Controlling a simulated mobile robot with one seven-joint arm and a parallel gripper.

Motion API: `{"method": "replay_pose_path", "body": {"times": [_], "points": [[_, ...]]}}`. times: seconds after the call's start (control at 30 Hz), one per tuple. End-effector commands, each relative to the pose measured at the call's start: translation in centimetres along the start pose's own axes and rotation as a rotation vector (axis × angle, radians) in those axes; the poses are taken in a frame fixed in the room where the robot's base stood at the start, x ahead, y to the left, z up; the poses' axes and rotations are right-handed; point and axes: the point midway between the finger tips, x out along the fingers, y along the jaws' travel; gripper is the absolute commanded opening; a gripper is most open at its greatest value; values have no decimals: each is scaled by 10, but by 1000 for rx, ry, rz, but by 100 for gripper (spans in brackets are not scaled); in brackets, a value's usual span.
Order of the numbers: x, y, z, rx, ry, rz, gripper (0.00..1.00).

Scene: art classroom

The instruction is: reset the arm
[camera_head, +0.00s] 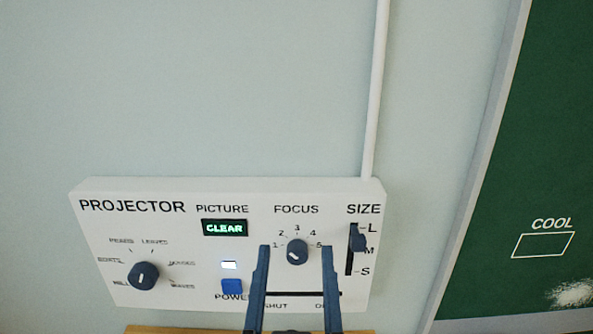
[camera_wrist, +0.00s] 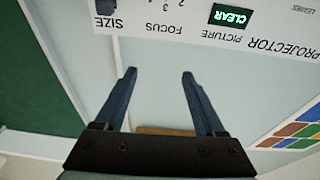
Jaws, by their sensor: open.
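My gripper (camera_head: 296,247) is in front of the lower part of the white projector panel (camera_head: 90,235) in the head view. Its two dark blue fingers are spread apart with nothing between them. The focus knob (camera_head: 297,252) appears between the fingertips from this angle, its white mark toward the lower right. In the wrist view my gripper (camera_wrist: 159,73) is open and empty, clear of the upside-down panel (camera_wrist: 180,20). The focus knob is out of that view. The fingers partly hide the lower slot and its lettering in the head view.
The panel has a picture knob (camera_head: 143,275), a lit display (camera_head: 225,228) reading CLEAR, a blue power button (camera_head: 232,286) and a size slider (camera_head: 358,243) between L and M. A white conduit (camera_head: 375,90) rises above it. A green board (camera_head: 545,150) stands right. Upper wall is bare.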

Motion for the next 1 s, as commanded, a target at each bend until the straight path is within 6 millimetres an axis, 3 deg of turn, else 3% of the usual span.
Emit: {"method": "replay_pose_path", "body": {"times": [0.13,0.3,0.5,0.7,1.0], "points": [[18,1,-68,-1,203,-5,72],[18,2,-146,4,408,-12,72],[4,4,-209,13,569,-16,72],[-2,5,-229,15,619,-17,72],[-2,5,-229,15,617,-17,72]]}}
